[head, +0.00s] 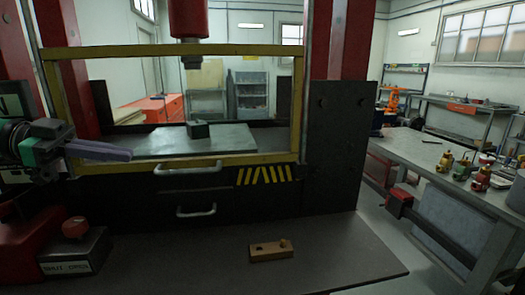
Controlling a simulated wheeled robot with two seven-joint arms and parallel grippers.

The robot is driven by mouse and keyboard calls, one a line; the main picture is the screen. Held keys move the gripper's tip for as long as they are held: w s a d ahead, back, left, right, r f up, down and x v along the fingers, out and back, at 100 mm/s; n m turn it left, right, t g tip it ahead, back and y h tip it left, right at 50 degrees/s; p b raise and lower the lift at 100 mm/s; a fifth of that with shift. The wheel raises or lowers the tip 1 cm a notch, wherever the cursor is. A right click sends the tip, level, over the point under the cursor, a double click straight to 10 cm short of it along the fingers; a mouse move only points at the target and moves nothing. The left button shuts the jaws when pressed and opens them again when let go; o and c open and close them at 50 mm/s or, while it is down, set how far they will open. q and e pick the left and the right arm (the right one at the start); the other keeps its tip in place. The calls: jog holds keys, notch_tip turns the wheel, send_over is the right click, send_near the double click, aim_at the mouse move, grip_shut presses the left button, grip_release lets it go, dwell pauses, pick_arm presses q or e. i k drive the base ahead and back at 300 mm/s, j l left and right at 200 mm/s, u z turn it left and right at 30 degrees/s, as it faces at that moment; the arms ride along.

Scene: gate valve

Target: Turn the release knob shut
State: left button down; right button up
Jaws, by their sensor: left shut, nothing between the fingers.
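The release knob (75,227) is a small red knob on top of a grey box (78,254) at the lower left in the head view. The box's front label reads "SHUT" on its left, with a second word on the right that looks like "OPEN". I cannot tell which way the knob is turned. My left gripper (128,155) comes in from the left, shut and empty, with its fingers pointing right. It is above the knob in the picture, apart from it, in front of the yellow-framed guard. My right gripper is not in view.
A yellow-framed guard (170,50) with two handles stands behind the dark front ledge (200,260). A wooden block (271,251) with a small peg lies on the ledge. The ledge between box and block is clear. A workbench (425,155) with several small items stands at right.

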aim_at(75, 228)
jog(key=k+l, duration=0.75)
jog(key=k, duration=0.05)
